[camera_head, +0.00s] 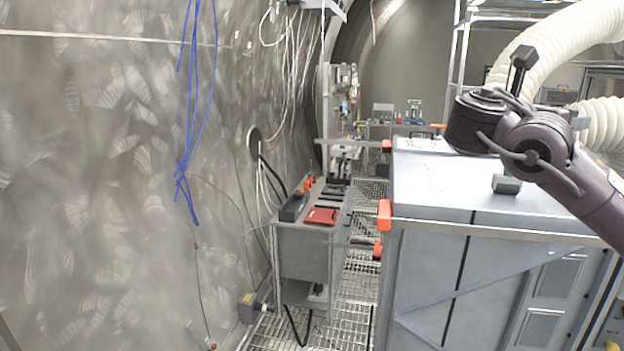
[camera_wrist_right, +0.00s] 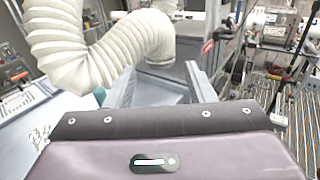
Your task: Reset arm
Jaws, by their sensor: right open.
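My right arm (camera_head: 540,155) comes in from the right in the head view, bent above the large grey cabinet. Its gripper cannot be clearly made out in that view. In the right wrist view, my right gripper (camera_wrist_right: 160,82) shows as two grey fingers set apart beyond the dark wrist edge. It is open, and nothing is seen between the fingers. My left arm and left gripper are not in view.
The large grey cabinet (camera_head: 480,195) with orange corner caps lies under my right arm. A ribbed white hose (camera_head: 565,40) passes close behind the arm and also crosses the wrist view (camera_wrist_right: 95,50). Blue cables (camera_head: 190,110) hang at left. A grated walkway (camera_head: 355,295) runs beside the cabinet.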

